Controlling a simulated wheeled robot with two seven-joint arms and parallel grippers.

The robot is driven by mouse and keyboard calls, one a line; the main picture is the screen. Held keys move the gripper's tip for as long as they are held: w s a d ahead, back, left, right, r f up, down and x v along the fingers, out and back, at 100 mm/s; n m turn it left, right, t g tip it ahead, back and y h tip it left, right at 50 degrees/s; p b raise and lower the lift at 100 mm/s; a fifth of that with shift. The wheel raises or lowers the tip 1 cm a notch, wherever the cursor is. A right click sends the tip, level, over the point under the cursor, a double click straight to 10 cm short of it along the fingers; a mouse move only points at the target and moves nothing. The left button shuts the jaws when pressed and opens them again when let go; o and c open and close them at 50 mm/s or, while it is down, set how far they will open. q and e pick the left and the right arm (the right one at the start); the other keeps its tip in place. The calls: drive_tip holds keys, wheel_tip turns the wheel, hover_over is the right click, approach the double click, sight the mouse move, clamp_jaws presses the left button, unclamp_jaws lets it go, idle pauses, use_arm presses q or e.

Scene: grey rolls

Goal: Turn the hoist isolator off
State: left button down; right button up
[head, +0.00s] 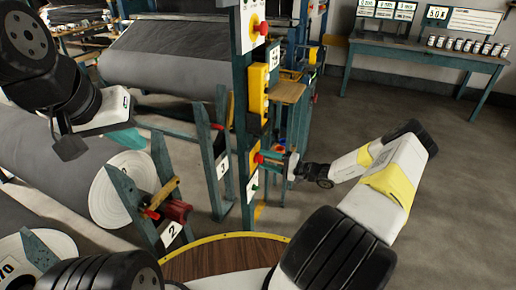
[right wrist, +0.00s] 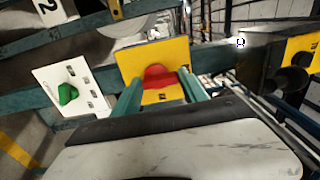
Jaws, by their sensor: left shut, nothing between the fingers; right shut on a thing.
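A red rotary handle on a yellow plate (right wrist: 130,62) shows in the right wrist view. I take it to be the hoist isolator (right wrist: 158,75); its label is too small to read. In the head view its red handle (head: 258,158) is on the teal post, low down. My right gripper (right wrist: 161,88) is shut on the red handle, with one green finger on each side of it. It also shows in the head view (head: 275,160), reaching in from the right. My left gripper (head: 130,138) is shut and empty at the left, apart from the post.
A white panel with a green knob (right wrist: 67,93) is beside the yellow plate. Higher on the post are a red button (head: 262,28) and a yellow box (head: 258,88). Large grey rolls (head: 50,155) fill the left. A bench (head: 425,55) stands at the back right; the floor before it is clear.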

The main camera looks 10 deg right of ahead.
drive_tip(key=o, duration=1.4)
drive_tip(key=v, duration=0.8)
